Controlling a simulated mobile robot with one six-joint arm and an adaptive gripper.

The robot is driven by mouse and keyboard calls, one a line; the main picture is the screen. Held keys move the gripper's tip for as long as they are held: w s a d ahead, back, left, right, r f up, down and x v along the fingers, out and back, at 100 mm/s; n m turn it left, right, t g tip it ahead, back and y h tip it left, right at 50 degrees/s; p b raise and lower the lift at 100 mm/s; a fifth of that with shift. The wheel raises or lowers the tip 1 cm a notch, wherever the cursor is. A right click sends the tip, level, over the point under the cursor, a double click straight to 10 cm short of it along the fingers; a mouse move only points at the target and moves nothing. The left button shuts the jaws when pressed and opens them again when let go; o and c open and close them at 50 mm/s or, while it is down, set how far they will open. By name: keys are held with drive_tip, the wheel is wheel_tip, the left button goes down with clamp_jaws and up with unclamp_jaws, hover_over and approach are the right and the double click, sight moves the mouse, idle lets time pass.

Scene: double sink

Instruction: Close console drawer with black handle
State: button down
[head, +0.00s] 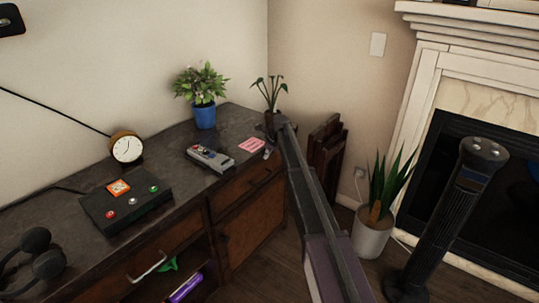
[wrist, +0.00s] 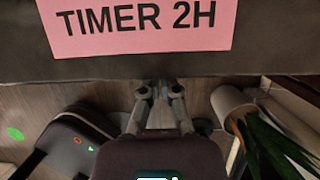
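The wooden console (head: 60,225) stands along the wall. Its right-hand drawer (head: 240,196) has a small dark handle (head: 252,182) on the front, near the far end. Its front looks about level with the console, but I cannot tell whether a small gap remains. My gripper (head: 268,152) is at the console's front edge above that drawer, partly hidden by my arm. The drawer front and handle are not clear there.
A pink note (head: 252,145), also in the wrist view (wrist: 140,25), lies on the counter beside a grey device (head: 210,158). A button box (head: 125,203), clock (head: 126,147) and blue-potted plant (head: 204,114) stand leftward. A floor plant (head: 372,238) stands right.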

drive_tip(key=shift+w+r, duration=0.1)
drive_tip(key=shift+w, duration=0.2)
drive_tip(key=s+d+r+p, duration=0.5)
drive_tip(key=r+p, duration=0.4)
drive_tip(key=p, duration=0.2)
drive_tip(key=shift+s+d+r, duration=0.2)
drive_tip(key=shift+s+d, duration=0.15)
drive_tip(key=shift+s, duration=0.05)
idle(0.4)
idle(0.4)
drive_tip(key=s+d+r+n+g+h+p, duration=0.1)
drive_tip(key=s+r+n+p, duration=0.2)
drive_tip(key=s+n, duration=0.5)
drive_tip(key=s+d+r+n+g+h+p, duration=0.1)
drive_tip(key=s+n, duration=0.8)
drive_tip(key=s, duration=0.9)
drive_tip(key=s+d+r+n+h+p, duration=0.1)
drive_tip(key=s+d+r+n+p, duration=0.2)
drive_tip(key=s+n, duration=0.6)
drive_tip(key=shift+s+d+r+g+p, duration=0.15)
drive_tip(key=shift+s+r+g+p, duration=0.25)
drive_tip(key=shift+s+r+p, duration=1.55)
